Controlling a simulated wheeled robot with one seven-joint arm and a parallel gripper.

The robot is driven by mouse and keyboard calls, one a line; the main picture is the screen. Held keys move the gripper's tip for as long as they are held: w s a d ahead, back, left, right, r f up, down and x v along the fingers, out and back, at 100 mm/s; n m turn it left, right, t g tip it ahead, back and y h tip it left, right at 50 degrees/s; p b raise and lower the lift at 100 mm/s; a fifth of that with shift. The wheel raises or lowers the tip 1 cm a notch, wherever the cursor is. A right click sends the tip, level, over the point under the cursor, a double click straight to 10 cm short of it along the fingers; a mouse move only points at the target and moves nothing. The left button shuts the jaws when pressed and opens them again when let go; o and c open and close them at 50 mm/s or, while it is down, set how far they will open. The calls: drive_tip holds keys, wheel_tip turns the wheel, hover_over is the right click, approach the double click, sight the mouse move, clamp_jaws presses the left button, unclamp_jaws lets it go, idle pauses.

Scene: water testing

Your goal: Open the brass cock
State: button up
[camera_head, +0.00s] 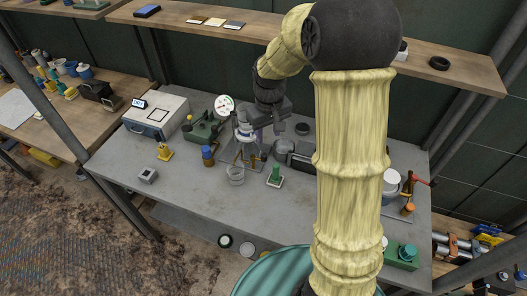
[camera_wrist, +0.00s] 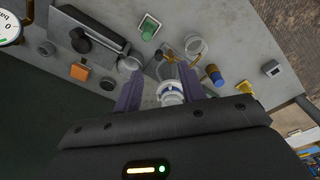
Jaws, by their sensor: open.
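A small brass-coloured fitting (camera_wrist: 170,57), which looks like the brass cock, shows in the wrist view just past my fingertips, beside a clear vessel. Its handle position is too small to tell. My gripper (camera_wrist: 160,78) is open, with its two purple-grey fingers apart. A white cylinder with a blue ring (camera_wrist: 172,94) shows between the fingers; I cannot tell whether they touch it. In the head view my gripper (camera_head: 263,132) points down over the middle of the grey bench, and partly hides the brass parts (camera_head: 238,157) below it.
A clear beaker (camera_head: 236,175), a green-topped block (camera_head: 274,177) and a blue-and-brown bottle (camera_head: 208,156) stand close by on the bench (camera_head: 200,205). A round gauge (camera_head: 224,105) stands behind at the left. The front left of the bench is mostly clear.

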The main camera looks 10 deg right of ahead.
drive_tip(key=n, duration=0.1)
hover_over(264, 154)
drive_tip(key=shift+s+f+g+p, duration=0.1)
drive_tip(key=shift+f+g+p, duration=0.1)
drive_tip(key=shift+g+p, duration=0.2)
wheel_tip(264, 154, down, 17)
drive_tip(key=p, duration=0.4)
drive_tip(key=shift+f, duration=0.2)
clamp_jaws()
